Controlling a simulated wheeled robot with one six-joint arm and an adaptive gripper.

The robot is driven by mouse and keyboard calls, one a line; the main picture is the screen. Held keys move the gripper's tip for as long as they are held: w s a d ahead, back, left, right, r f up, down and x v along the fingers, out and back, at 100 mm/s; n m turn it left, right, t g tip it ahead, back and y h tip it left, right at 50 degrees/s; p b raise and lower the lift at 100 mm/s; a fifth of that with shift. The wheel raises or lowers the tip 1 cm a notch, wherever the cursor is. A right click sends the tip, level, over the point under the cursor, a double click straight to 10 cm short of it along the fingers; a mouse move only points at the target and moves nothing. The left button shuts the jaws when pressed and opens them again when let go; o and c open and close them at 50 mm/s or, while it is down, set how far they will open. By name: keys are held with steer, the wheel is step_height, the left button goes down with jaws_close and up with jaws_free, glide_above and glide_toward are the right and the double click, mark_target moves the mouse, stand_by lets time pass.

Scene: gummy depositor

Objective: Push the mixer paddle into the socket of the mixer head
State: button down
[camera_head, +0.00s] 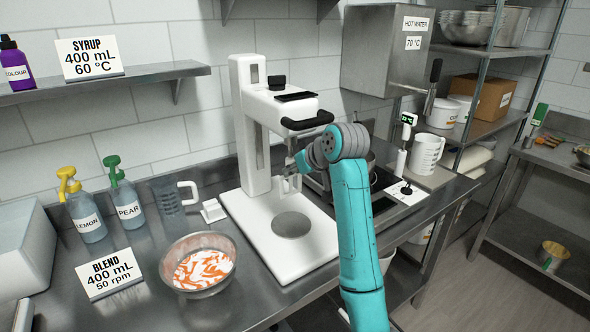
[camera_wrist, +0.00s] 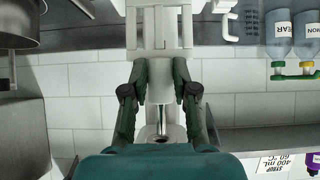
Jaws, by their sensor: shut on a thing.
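The white mixer (camera_head: 248,120) stands on the counter with its head (camera_head: 285,108) reaching out over its base plate. My gripper (camera_head: 292,170) is below the head, in front of the column. In the wrist view, which is upside down, my gripper's dark green fingers (camera_wrist: 160,80) are shut on the pale mixer paddle (camera_wrist: 160,30). The paddle's slotted frame hangs below the fingers. A thin metal stem (camera_wrist: 162,120) shows between the fingers, pointing toward the head, with a dark ring near its end. My gripper's body partly covers that area; I cannot tell whether the stem is inside the socket.
A metal bowl (camera_head: 198,264) with orange and white contents stands left of the mixer base. A measuring jug (camera_head: 168,197) and two pump bottles (camera_head: 124,198) stand further left. A hot water box (camera_head: 385,50) hangs at the back right. The mixer's base plate (camera_head: 305,255) is clear.

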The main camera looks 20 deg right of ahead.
steer(key=shift+r, duration=0.1)
steer(key=shift+r, duration=0.5)
steer(key=shift+r, duration=0.3)
steer(key=shift+w+f, duration=0.1)
steer(key=shift+f, duration=0.15)
stand_by(0.5)
steer(key=shift+r, duration=0.35)
stand_by(0.3)
steer(key=shift+f, duration=0.15)
steer(key=shift+f, duration=0.7)
stand_by(0.4)
steer(key=shift+r, duration=0.2)
